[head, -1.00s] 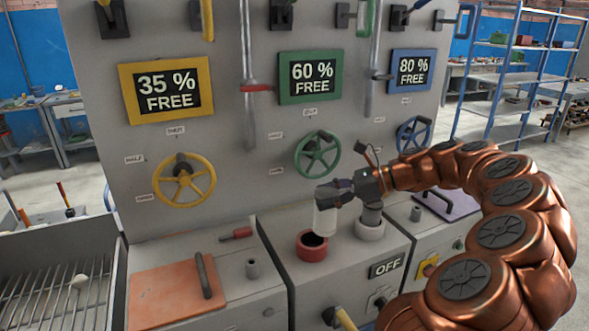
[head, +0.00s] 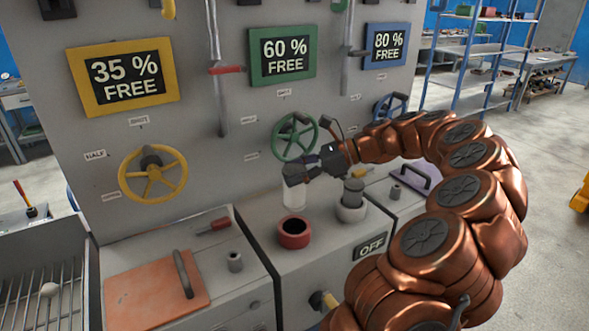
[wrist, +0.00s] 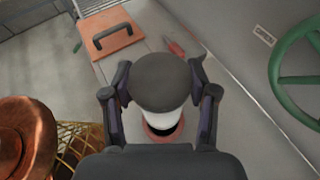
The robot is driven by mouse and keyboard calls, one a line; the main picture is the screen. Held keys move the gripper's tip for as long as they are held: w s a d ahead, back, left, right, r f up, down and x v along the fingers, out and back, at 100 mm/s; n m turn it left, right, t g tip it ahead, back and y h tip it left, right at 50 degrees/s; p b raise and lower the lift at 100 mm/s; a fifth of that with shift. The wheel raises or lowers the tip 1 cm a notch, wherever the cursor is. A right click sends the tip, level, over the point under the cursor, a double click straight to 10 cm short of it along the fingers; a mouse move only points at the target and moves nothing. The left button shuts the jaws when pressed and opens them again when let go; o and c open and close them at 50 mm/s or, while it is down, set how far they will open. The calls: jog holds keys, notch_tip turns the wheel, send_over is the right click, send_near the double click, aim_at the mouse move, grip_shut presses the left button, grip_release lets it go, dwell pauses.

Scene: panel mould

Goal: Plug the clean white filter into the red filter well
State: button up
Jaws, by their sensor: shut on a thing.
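The clean white filter (head: 293,194) is upright in my gripper (head: 298,174), held by its dark cap. In the head view it hangs above the back of the red filter well (head: 294,232), apart from it. The well's dark opening is empty and faces up. In the wrist view the dark cap (wrist: 162,82) sits between both fingers of my gripper (wrist: 160,90), with the white body (wrist: 163,122) below it. The red rim (wrist: 160,134) shows partly behind the filter; the rest is hidden.
The green valve wheel (head: 295,138) is close behind my gripper.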

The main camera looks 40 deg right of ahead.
aim_at(295, 208)
jog(key=shift+f+b, duration=0.9)
jog(key=shift+f, duration=1.85)
jog(key=shift+p, duration=0.85)
jog(key=shift+f+b, duration=1.05)
jog(key=shift+f, duration=1.75)
jog(key=o, duration=1.3)
jog(key=shift+o, duration=0.2)
jog(key=v, duration=1.2)
